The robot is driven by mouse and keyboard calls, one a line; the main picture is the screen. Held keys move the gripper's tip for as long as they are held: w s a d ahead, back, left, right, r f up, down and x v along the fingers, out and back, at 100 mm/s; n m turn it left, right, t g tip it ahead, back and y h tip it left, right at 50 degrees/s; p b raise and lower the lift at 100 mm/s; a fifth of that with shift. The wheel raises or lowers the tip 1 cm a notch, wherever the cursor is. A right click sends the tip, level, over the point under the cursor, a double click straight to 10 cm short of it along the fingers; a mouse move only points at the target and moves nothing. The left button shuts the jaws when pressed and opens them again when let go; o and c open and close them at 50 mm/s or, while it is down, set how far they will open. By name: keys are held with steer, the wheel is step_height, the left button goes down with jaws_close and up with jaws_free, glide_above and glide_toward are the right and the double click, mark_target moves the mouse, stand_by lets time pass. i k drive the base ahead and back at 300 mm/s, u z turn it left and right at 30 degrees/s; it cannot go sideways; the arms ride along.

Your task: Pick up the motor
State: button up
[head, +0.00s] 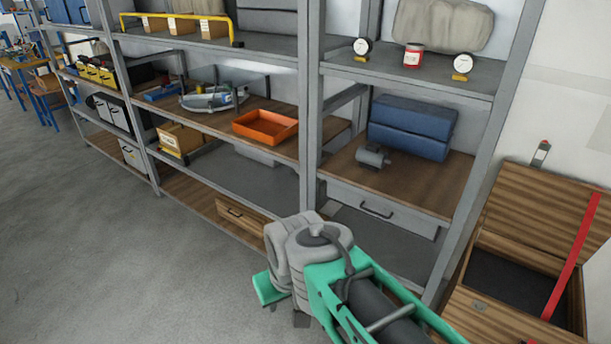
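The motor (373,156) is a small grey cylinder-shaped unit lying on the wooden middle shelf (420,182) of the right rack bay. It sits near the front left of the blue case, with open shelf in front of it. My green and grey arm reaches in from the bottom right, low and in front of the rack. Its fingers do not show, so I cannot see whether the gripper is open or shut. The arm's visible part is well apart from the motor.
Blue cases (412,127) stand behind the motor. Rack posts (310,100) flank its bay. An orange tray (265,127) is on the shelf left. Gauges and a red-labelled jar (413,55) are above. An open wooden chest (478,303) stands at right. Floor at left is clear.

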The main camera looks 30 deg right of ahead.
mark_target(369, 155)
steer(key=u, duration=1)
steer(key=i, duration=0.95)
steer(key=z, duration=1.1)
steer(key=i, duration=0.65)
steer(key=z, duration=0.95)
steer(key=i, duration=1.1)
steer(key=u, duration=0.05)
